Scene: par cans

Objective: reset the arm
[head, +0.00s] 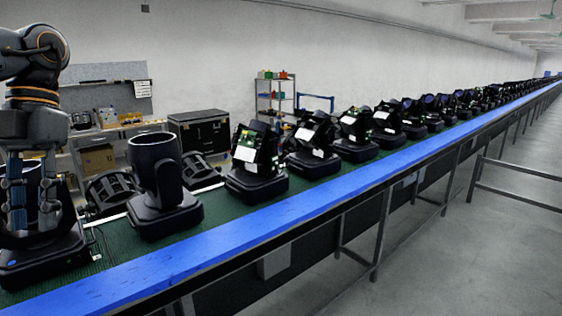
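My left gripper (31,222) comes down from the upper left. Its two fingers point down and stand apart. It overlaps a black par can (42,258) at the far left, hiding much of its head. I cannot tell whether the fingers touch that can. A second black par can (155,172) stands upright to the right with its round open head facing up. Farther right, another par can (257,165) shows exposed green and white inner parts. My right gripper is not in view.
The par cans stand in a long row on a green conveyor (225,213) with a blue edge rail (260,227), running to the back right. Behind are a black case (200,131), a bench with a cardboard box (97,158) and a shelf rack (276,97). Open floor lies right.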

